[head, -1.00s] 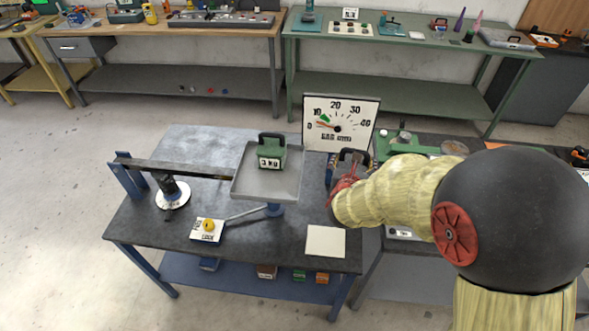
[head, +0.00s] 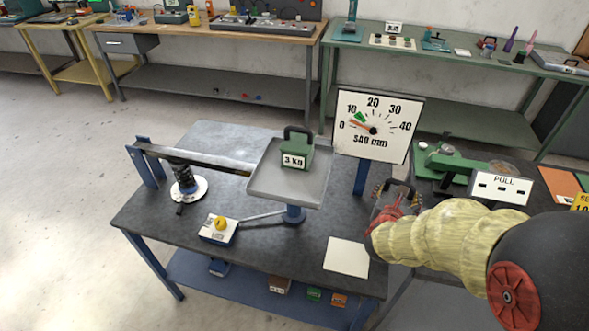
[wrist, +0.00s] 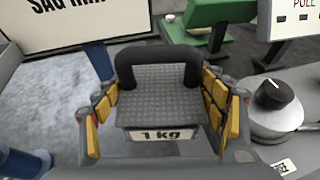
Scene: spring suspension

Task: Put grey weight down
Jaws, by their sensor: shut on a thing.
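In the wrist view a grey weight (wrist: 168,95) labelled "1 kg", with a dark loop handle, sits between the yellow pads of my gripper (wrist: 165,110). My gripper is shut on it. In the head view my gripper (head: 398,200) is at the right end of the dark table (head: 200,190), right of the tray and dial. The weight is mostly hidden there; its dark handle shows. I cannot tell whether its underside touches anything. A green weight (head: 295,155) labelled "3 kg" stands on the grey tray (head: 262,183) of the lever arm.
The sag dial (head: 374,125) stands just behind and left of my gripper. A pale square card (head: 346,257) lies bare at the table's front right. A yellow-knobbed block (head: 220,228) is at the front. A green machine (head: 450,165) and a dark-knobbed grey part (wrist: 275,108) stand right.

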